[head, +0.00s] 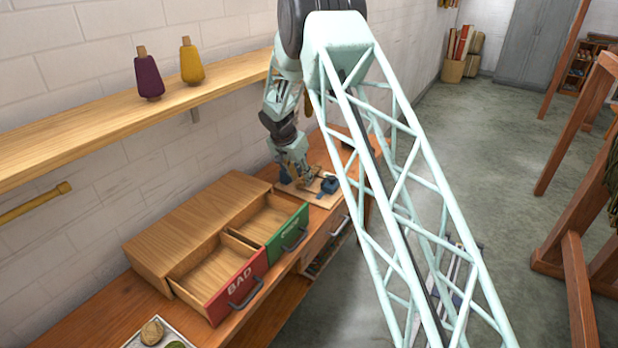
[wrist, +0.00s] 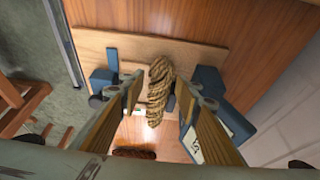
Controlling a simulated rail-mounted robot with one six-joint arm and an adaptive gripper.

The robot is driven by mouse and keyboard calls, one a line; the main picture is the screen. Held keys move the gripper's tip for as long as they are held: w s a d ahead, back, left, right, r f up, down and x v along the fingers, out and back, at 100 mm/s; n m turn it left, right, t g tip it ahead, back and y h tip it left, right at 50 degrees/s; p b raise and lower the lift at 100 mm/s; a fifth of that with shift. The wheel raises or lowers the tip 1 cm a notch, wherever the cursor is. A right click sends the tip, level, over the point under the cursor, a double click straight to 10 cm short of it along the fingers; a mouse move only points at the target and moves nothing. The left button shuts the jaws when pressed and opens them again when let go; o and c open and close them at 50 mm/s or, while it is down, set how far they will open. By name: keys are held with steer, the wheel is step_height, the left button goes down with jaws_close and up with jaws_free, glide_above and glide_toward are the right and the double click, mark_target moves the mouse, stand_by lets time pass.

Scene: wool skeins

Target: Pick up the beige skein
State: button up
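The beige skein (wrist: 160,85) is a twisted, rope-like bundle in the middle of the wrist view, at a light wooden board. My gripper (wrist: 158,88) is open, with one finger on each side of the skein and a visible gap on both sides. In the head view my gripper (head: 300,180) is low at the board (head: 322,196) on the bench, past the drawers. The beige skein cannot be made out there.
Dark blue blocks (wrist: 208,88) stand on both sides of the fingers. A brown skein-like thing (wrist: 133,153) lies nearer the wrist. A tray (head: 133,342) holds skeins.

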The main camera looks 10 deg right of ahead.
steer(key=shift+x, duration=1.05)
steer(key=shift+c, duration=0.9)
steer(key=c, duration=0.5)
